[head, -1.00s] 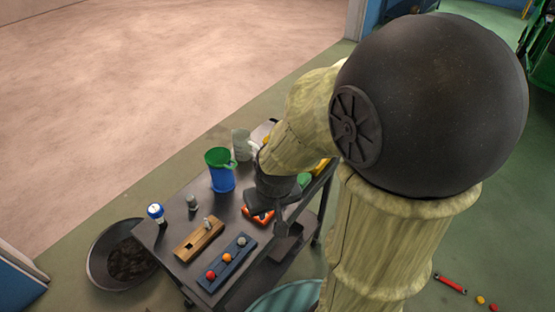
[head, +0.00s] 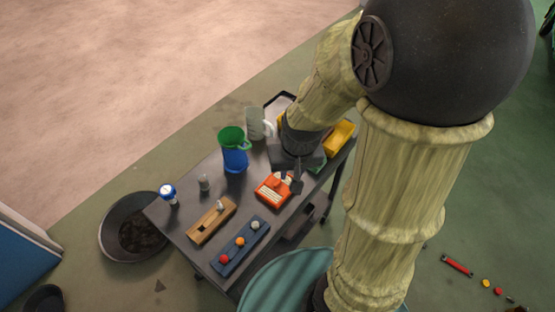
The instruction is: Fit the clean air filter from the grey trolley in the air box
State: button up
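An orange-red block with a pale pleated face, which looks like the air filter (head: 270,191), is at the right part of the grey trolley top (head: 191,214). My gripper (head: 291,180) is right over its far right edge, pointing down. A dark finger overlaps that edge. I cannot tell whether the fingers touch or hold the filter, or whether it rests on the trolley. The air box cannot be made out in this view.
On the trolley are a blue and green jug (head: 235,160), a clear jug (head: 255,123), a wooden block (head: 204,224), a blue strip with coloured balls (head: 230,258), a blue-white can (head: 168,193) and a yellow bin (head: 340,136). A black pan (head: 113,232) lies on the floor.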

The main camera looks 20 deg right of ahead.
jog(key=w+f+m+g+p, duration=0.1)
jog(key=w+f+m+p, duration=0.35)
jog(key=w, duration=0.35)
jog(key=m+g+p, duration=0.1)
jog(key=m+p, duration=0.1)
jog(key=m, duration=0.3)
send_over(277, 182)
notch_tip(277, 182, down, 8)
jog(key=shift+r, duration=0.2)
notch_tip(277, 182, down, 10)
jog(key=b, duration=0.7)
jog(key=shift+c, duration=0.3)
